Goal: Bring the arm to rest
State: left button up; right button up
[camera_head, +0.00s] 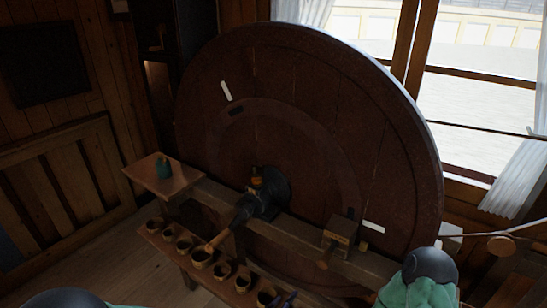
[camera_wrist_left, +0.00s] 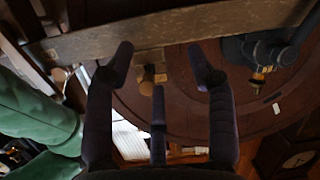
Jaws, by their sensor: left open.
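My left gripper (camera_wrist_left: 161,55) is open in the left wrist view, its dark fingers spread apart. No object is clearly held between them; a wooden block (camera_wrist_left: 152,76) shows beyond the fingers. Dark fingertip-like shapes at the bottom edge of the head view (camera_head: 285,299) are probably this gripper, beside the lower shelf. My right gripper is not in view; only my green-sleeved right arm shows. Several small turned wooden cup-like pieces (camera_head: 201,257) stand in a row on the lower shelf (camera_head: 158,238).
A huge dark wooden wheel (camera_head: 300,130) stands behind the bench beam (camera_head: 220,200). A dark metal headstock (camera_head: 268,195) and a wooden block (camera_head: 340,236) are on the beam. Floor is clear at lower left.

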pick_arm(q)
jog(key=a+f+n+g+y, duration=0.1)
jog(key=a+f+g+y, duration=0.2)
jog(key=f, duration=0.7)
jog(key=s+a+f+n+g, duration=0.2)
jog(key=s+a+f+g, duration=0.2)
jog(key=f, duration=0.6)
jog(key=s+a+f+n+g, duration=0.2)
jog(key=s+a+f+g, duration=0.3)
jog(key=s+f, duration=0.3)
notch_tip(320, 180, down, 3)
jog(key=shift+s+a+f+y, duration=0.2)
jog(key=shift+s+a+y, duration=0.2)
jog(key=shift+a, duration=0.35)
jog(key=shift+r, duration=0.1)
